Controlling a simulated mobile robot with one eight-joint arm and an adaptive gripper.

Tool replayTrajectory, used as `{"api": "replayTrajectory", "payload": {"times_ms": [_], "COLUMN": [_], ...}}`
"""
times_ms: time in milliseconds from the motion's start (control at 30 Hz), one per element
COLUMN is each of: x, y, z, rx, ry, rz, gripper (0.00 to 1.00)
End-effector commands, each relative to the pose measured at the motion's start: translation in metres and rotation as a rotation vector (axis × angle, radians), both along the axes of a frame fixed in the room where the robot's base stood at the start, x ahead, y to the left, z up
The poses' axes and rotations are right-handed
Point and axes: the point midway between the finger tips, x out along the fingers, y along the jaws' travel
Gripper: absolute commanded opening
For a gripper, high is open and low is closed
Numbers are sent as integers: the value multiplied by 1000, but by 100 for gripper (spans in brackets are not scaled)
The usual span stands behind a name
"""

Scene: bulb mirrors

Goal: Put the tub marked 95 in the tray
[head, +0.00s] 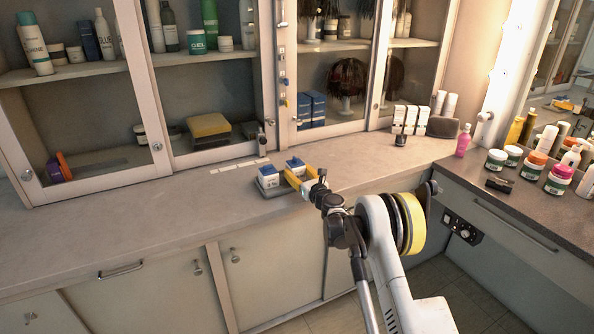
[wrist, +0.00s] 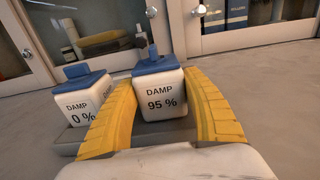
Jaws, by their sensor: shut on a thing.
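The tub marked 95 % (wrist: 160,97) is white with a blue lid and stands upright between the two yellow fingers of my gripper (wrist: 160,78). My gripper (head: 297,177) is shut on it; in the head view the fingers partly hide this tub (head: 295,163). A similar tub marked 0 % (wrist: 84,105) is just left of it, partly behind the left finger, and also shows in the head view (head: 268,177). A low grey tray (wrist: 64,150) lies under the 0 % tub and reaches beneath the 95 % tub. I cannot tell whether the 95 % tub touches it.
The counter (head: 150,210) is clear to the left. White strips (head: 240,164) lie behind the tubs. Glass-door cabinets (head: 200,90) stand along the back. Several bottles and jars crowd the right-hand counter (head: 570,205).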

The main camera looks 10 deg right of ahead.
Motion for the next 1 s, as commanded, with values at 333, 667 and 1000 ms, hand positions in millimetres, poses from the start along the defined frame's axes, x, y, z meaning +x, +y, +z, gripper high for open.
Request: {"api": "replayTrajectory", "payload": {"times_ms": [333, 667, 1000], "x": [0, -1, -55], "y": [0, 0, -19], "z": [-3, -3, -2], "rx": [0, 0, 0], "ry": [0, 0, 0], "rz": [0, 0, -1], "gripper": [76, 79, 79]}}
